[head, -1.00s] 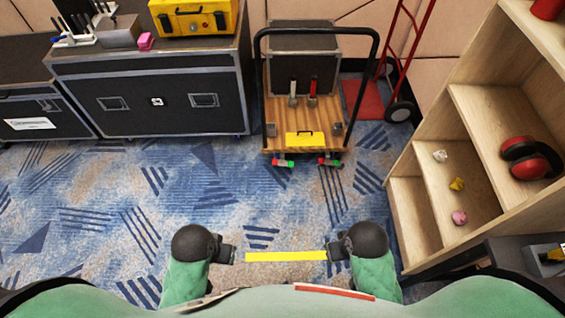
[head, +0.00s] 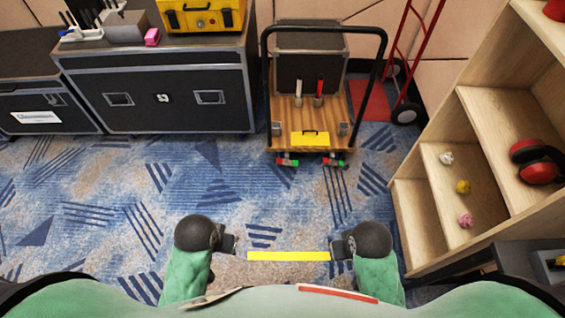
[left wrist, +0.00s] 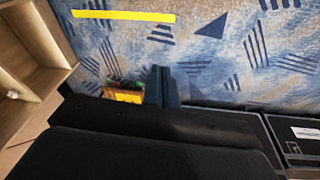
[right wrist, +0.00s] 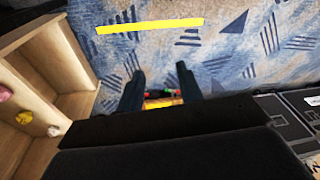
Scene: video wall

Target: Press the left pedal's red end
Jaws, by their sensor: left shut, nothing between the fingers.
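The left pedal (head: 287,161) is a small bar with red and green ends, low at the front of a wooden cart (head: 283,130). A similar right pedal (head: 327,160) sits beside it.
Yellow strip (head: 288,256) on the carpet between my grippers. Black cases (head: 180,98) stand left of the cart, a red hand truck (head: 372,100) behind right, and a wooden shelf (head: 420,225) at the right. The carpet before the cart is clear.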

